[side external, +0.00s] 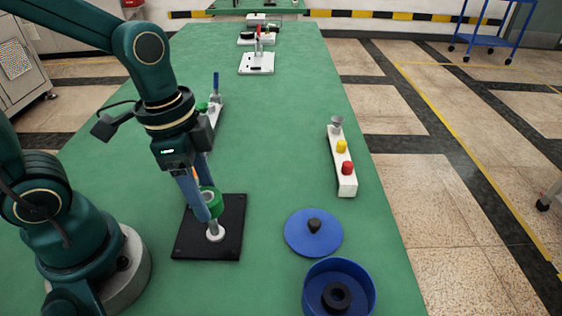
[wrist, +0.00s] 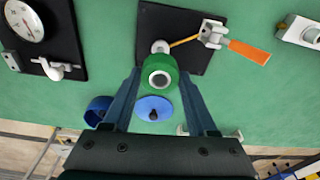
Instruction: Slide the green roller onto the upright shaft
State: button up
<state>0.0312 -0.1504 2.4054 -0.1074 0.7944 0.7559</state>
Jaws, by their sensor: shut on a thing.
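The green roller (side external: 212,203) is between the two blue fingers of my gripper (side external: 207,202), which is shut on it. In the wrist view the roller (wrist: 160,72) shows its end face with a pale ring and dark centre. The black plate (side external: 190,238) lies below it. A pale post with a round foot (side external: 215,235) stands on the plate under the roller, and the pale foot also shows in the wrist view (wrist: 160,46). I cannot tell whether the shaft's tip is inside the roller, since the roller and fingers hide it.
An orange-handled clamp (wrist: 248,51) stands beside the shaft. A blue lid (side external: 300,236) and a blue bowl (side external: 366,291) with a black ring are right of the plate. A white bar (side external: 346,185) carries coloured knobs. A dial gauge (wrist: 24,22) is on another black plate.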

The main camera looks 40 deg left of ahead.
jog(key=shift+f, duration=0.3)
dwell(2.0)
dwell(1.5)
jog(key=shift+w, duration=0.1)
dwell(0.8)
jog(key=w+a+r+n+y, duration=0.1)
jog(key=w+a+r+n, duration=0.5)
jog(key=w+r+n, duration=0.1)
jog(key=shift+w+r+n, duration=0.15)
jog(key=shift+r+n, duration=0.45)
jog(key=shift+r, duration=0.35)
jog(key=shift+a, duration=0.1)
